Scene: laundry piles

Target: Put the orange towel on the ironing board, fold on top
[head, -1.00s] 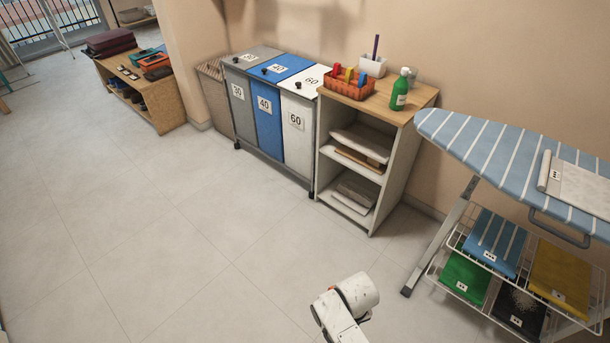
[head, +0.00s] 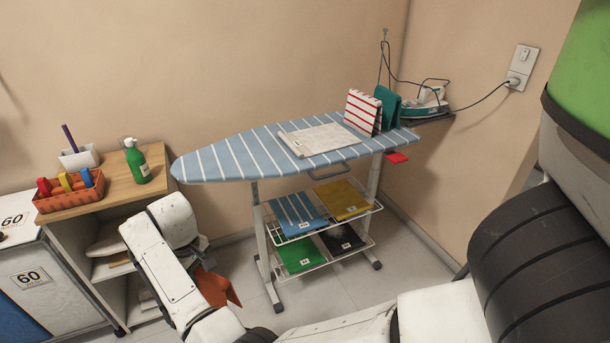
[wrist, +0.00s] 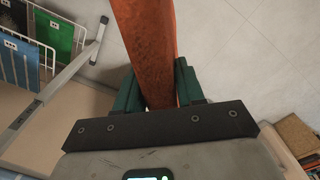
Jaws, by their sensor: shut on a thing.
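The orange towel (head: 215,288) hangs from my gripper, partly hidden behind my arm in the head view. In the wrist view the towel (wrist: 150,50) runs up between the two green fingers of my gripper (wrist: 160,90), which is shut on it. The ironing board (head: 228,160) has a blue cover with white stripes and stands to the right of and beyond the gripper. The towel is apart from the board and lower than its top. Which way the towel's fold faces cannot be told.
Folded towels (head: 342,199) lie on racks below. A wooden-topped shelf (head: 120,180) stands left. The board's left half is clear.

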